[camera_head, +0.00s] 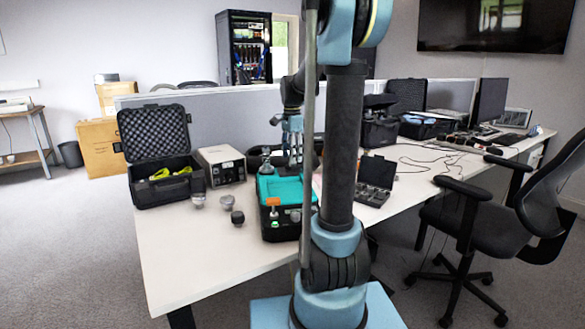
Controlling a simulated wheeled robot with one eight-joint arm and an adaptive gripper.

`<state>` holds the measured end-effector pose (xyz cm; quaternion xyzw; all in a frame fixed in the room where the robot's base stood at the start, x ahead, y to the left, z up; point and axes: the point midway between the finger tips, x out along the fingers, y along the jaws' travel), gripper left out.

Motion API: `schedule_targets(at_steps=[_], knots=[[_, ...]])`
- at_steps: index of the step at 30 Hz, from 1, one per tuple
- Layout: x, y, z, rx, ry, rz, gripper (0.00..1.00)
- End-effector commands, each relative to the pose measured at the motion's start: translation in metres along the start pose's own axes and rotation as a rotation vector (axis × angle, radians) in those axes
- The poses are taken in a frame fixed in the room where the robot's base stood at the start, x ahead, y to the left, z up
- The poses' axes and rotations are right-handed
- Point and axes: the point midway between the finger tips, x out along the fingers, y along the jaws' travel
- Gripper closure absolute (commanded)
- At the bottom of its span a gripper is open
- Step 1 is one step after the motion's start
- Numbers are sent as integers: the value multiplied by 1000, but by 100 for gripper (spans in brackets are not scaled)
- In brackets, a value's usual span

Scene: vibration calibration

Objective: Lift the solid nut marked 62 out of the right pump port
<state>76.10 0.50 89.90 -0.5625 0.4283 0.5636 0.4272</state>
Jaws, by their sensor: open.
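My gripper (293,157) points down above the back of a black case with a teal top (288,188); it is open, and I see nothing between its fingers. A small grey knob-like piece (266,167) shows at the back left of the teal top. An orange-topped piece (273,202) and a small green piece (296,215) are at the case's front. No marking 62 is readable, and I cannot tell which part is the right pump port or its nut. My arm hides part of the case's right side.
Several small metal pieces (237,217) stand on the white table (205,250) left of the teal-topped case. An open black case (160,190) and a beige instrument box (221,166) stand behind them. A small open case (375,182) lies right. The table's front left is clear.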

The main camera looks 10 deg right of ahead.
Motion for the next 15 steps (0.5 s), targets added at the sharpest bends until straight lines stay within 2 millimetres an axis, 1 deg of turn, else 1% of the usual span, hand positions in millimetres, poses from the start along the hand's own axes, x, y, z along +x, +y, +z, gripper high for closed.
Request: schedule_targets(at_steps=[1, 3, 6, 14, 15], knots=[[7, 0, 0, 0, 0, 0, 52], [15, 0, 0, 0, 0, 0, 52], [22, 0, 0, 0, 0, 0, 52], [24, 0, -1, 1, 0, 0, 52], [24, 0, -1, 1, 0, 0, 55]])
